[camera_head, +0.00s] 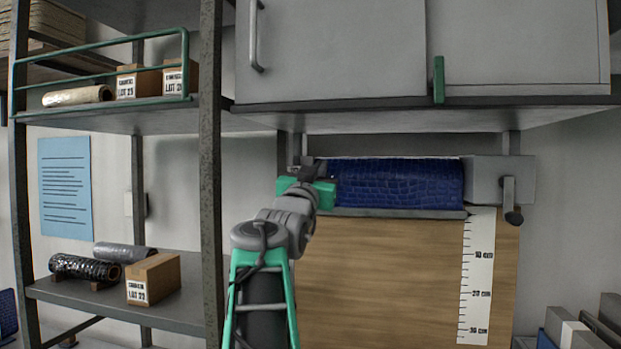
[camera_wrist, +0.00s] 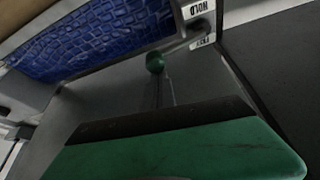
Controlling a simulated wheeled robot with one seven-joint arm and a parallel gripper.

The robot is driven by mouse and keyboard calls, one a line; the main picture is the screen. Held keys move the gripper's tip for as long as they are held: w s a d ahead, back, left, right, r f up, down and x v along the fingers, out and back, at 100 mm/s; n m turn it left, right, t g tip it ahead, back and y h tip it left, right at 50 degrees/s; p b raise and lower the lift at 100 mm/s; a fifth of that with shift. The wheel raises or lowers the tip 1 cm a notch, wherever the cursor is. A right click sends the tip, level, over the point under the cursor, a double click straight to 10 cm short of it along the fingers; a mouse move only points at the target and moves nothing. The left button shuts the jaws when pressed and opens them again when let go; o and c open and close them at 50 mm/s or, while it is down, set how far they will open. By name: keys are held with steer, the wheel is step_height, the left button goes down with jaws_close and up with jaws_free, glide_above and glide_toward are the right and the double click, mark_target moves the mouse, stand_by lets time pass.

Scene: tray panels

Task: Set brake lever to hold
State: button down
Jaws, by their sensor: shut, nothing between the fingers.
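The brake lever shows in the wrist view as a short rod with a round green knob (camera_wrist: 155,62). The rod runs from the knob toward two white labels on a grey bracket. One label (camera_wrist: 195,9) reads HOLD; the other (camera_wrist: 203,40) is too small to read surely, and the rod lies closest to it. My gripper (camera_wrist: 163,88) is shut and empty, with its fingers pointing toward the knob; I cannot tell whether they touch it. In the head view my gripper (camera_head: 308,172) is at the left end of the blue roll (camera_head: 400,183) and hides the lever.
A crank handle (camera_head: 512,205) sticks out at the roll's right end. A grey cabinet (camera_head: 335,50) hangs close above. A steel shelf post (camera_head: 210,170) stands left of my arm. A wooden panel (camera_head: 390,280) with a white ruler (camera_head: 477,275) is below the roll.

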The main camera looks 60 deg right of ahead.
step_height(320, 180, down, 5)
steer(key=m+g+b, duration=0.2)
steer(key=m, duration=0.2)
steer(key=m+g+b, duration=0.2)
steer(key=m+b, duration=0.1)
steer(key=m, duration=0.2)
steer(key=shift+f+g, duration=0.2)
steer(key=shift+g, duration=0.1)
steer(key=shift+f+b, duration=0.1)
steer(key=shift+b, duration=0.2)
step_height(320, 180, up, 3)
steer(key=s+p, duration=0.2)
steer(key=s, duration=0.1)
steer(key=b+v, duration=0.3)
steer(key=v, duration=0.6)
steer(key=shift+a, duration=0.25)
steer(key=shift+w, duration=0.1)
